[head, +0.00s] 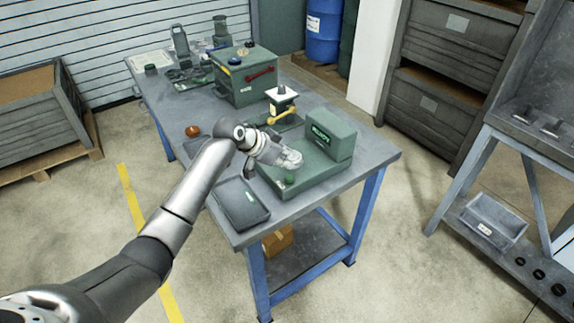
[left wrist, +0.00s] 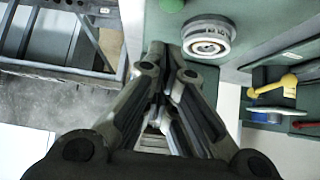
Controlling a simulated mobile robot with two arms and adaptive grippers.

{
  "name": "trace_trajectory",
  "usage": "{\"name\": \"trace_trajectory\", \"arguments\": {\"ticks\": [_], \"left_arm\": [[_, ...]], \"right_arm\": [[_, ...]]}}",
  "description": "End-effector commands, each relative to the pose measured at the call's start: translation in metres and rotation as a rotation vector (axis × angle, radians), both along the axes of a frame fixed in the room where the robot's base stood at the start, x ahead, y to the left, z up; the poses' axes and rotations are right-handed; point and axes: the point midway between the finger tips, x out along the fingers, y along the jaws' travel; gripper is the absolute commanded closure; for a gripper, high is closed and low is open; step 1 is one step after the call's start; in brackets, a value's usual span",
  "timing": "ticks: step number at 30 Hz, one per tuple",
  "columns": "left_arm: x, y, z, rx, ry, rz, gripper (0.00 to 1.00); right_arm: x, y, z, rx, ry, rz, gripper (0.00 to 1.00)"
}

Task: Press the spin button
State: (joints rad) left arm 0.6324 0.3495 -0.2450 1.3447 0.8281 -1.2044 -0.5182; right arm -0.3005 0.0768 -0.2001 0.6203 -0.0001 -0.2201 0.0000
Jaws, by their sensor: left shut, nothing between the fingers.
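The green machine (head: 331,133) stands at the near right end of the workbench, with a dark lit display on its upright box and a flat base in front. A green round button (head: 289,179) sits on the base; it also shows at the top edge of the left wrist view (left wrist: 171,5). A round ringed metal part (left wrist: 207,38) is mounted beside the button. My left gripper (head: 292,160) is shut and empty, above the base and close to the button. Its fingertips (left wrist: 166,52) are apart from the button in the left wrist view. My right gripper is in neither view.
A yellow-handled device (head: 285,117) stands behind the machine. A green box with a red handle (head: 246,76) is farther back. A dark tray (head: 238,204) and an orange-brown round object (head: 192,131) lie on the workbench (head: 350,178). A shelf rack (head: 518,160) is at right.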

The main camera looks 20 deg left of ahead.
Motion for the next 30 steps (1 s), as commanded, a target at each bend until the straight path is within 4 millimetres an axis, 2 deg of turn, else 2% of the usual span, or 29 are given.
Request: {"name": "trace_trajectory", "arguments": {"ticks": [3, 7, 21, 30], "left_arm": [[-0.003, 0.001, -0.019, 0.000, 0.009, 0.002, 1.00], [-0.002, 0.002, -0.031, 0.000, 0.006, 0.002, 1.00], [-0.002, 0.002, -0.039, 0.001, 0.004, 0.001, 1.00], [-0.002, 0.002, -0.060, 0.001, 0.005, 0.002, 1.00]], "right_arm": [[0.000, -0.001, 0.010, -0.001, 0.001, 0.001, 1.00], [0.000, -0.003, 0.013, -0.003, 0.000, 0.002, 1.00], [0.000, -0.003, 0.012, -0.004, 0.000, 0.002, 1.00], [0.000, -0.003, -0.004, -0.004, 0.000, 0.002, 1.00]]}}
